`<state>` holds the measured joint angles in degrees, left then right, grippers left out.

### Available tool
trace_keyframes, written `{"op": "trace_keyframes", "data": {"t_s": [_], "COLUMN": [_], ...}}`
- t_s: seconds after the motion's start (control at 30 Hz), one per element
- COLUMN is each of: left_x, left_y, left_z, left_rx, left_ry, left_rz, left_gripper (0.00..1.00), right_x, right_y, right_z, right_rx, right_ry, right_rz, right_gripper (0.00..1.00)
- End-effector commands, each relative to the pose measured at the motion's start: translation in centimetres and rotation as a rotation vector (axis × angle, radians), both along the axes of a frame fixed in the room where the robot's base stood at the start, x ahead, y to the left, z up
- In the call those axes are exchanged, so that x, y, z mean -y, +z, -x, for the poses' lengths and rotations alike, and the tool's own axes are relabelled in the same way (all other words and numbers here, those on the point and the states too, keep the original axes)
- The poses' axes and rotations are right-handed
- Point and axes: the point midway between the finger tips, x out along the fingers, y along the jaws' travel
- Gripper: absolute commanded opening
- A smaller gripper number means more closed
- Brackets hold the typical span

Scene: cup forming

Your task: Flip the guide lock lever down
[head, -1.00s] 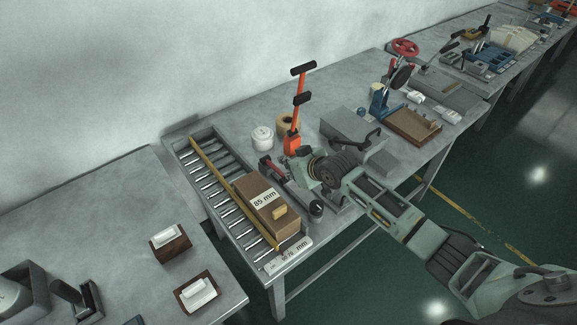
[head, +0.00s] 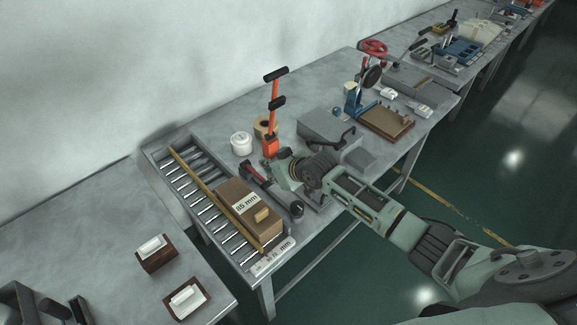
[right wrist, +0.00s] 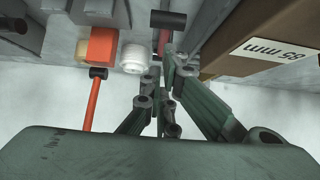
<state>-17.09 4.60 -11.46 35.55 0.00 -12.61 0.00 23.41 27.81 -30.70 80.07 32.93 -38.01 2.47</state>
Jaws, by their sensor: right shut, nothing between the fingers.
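A low red lever with a black cylindrical grip (head: 296,209) lies slanting beside the roller conveyor, its grip toward the front. In the right wrist view its black grip (right wrist: 167,19) and part of its red shaft show beyond the fingers. An orange lever (head: 271,120) with black handles stands upright behind it. I cannot tell for sure which is the guide lock lever; the low red one is nearest the conveyor. My right gripper (head: 278,168) is shut and empty, just above and beside the red lever. Contact is unclear. My left gripper is out of view.
The roller conveyor (head: 190,187) carries a yellow guide rail (head: 205,188) and a brown box (head: 236,222) marked 85 mm. A white container (head: 241,144) and a tan roll stand behind. A grey machine (head: 325,132) with a dark crank is to the right.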

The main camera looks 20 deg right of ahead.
Motion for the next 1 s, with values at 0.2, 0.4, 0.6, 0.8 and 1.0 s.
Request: {"op": "trace_keyframes", "data": {"t_s": [0.2, 0.4, 0.6, 0.8, 1.0], "left_x": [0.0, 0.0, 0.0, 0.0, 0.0], "left_y": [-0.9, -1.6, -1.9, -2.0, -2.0], "left_z": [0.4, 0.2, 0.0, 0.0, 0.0], "left_rx": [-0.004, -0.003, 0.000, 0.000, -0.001], "left_ry": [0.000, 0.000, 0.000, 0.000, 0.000], "left_rz": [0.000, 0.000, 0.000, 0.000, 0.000], "left_gripper": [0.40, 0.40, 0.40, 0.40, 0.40], "right_x": [1.2, 2.1, 2.7, 2.8, 1.2], "right_y": [1.8, 3.7, 5.0, 5.4, 4.0], "right_z": [3.2, 5.7, 7.4, 7.9, 10.0], "right_rx": [0.000, 0.001, 0.000, -0.001, -0.036], "right_ry": [0.001, 0.001, -0.001, 0.001, 0.016], "right_rz": [0.003, 0.003, 0.001, 0.000, 0.005], "right_gripper": [0.00, 0.00, 0.00, 0.00, 0.00]}}
